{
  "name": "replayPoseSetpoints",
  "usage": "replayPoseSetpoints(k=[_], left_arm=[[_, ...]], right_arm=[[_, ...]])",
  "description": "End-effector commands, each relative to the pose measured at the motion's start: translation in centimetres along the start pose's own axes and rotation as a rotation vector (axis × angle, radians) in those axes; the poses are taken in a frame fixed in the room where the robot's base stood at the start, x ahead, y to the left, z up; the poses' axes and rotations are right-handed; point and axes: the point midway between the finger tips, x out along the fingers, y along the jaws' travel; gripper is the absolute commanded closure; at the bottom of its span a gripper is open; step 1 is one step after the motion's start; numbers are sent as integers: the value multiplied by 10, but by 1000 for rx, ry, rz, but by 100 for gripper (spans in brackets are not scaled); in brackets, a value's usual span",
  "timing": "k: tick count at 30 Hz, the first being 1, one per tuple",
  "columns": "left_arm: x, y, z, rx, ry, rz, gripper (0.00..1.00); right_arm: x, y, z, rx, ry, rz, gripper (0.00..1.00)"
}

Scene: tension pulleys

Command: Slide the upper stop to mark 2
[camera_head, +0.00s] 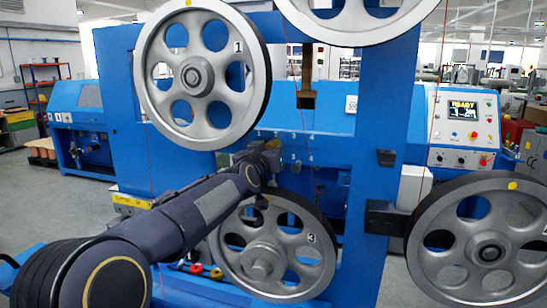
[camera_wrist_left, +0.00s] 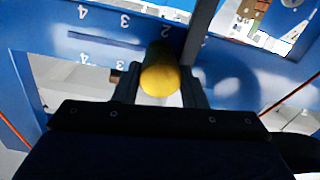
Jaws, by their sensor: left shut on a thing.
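My left gripper (camera_wrist_left: 162,84) is shut on a round knob with a yellow end (camera_wrist_left: 160,81), taken to be a stop; its dark shaft points to the blue slotted plate (camera_wrist_left: 62,38). The plate's marks look upside down in the left wrist view. A mark 2 (camera_wrist_left: 165,32) is just beyond the knob, with marks 3 and 4 to its left. The fingers and knob hide part of the lower row and slot, so I cannot tell the exact alignment. In the head view my left gripper (camera_head: 257,162) is at the blue frame; its fingertips and the stop are unclear.
Pulley wheel 1 (camera_head: 165,75) is above left of my gripper, and wheel 3 (camera_head: 228,245) is below it. Another wheel (camera_head: 425,250) hangs at right on a dark bracket (camera_head: 385,218). Thin red lines run past the wheels. A control panel (camera_head: 462,130) stands behind.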

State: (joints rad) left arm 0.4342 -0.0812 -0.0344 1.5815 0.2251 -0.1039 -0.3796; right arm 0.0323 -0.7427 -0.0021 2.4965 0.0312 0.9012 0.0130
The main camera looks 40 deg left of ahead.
Motion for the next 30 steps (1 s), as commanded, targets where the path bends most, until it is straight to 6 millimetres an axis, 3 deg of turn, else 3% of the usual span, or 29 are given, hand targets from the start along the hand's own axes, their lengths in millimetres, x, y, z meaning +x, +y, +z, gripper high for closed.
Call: replayPoseSetpoints(k=[3, 4, 8, 19, 30], left_arm=[[0, -1, -1, 2, 2, -2, 100], [0, -1, -1, 2, 2, -2, 59], [0, 0, -1, 2, 1, -1, 42], [-6, 0, 0, 1, -1, 1, 40], [-65, -1, 0, 2, 2, -1, 40]], right_arm=[[-1, 0, 0, 0, 0, 0, 64], [-1, 0, 0, 0, 0, 0, 64], [0, 0, 0, 0, 0, 0, 64], [0, 0, 0, 0, 0, 0, 64], [5, 2, 2, 0, 0, 0, 64]])
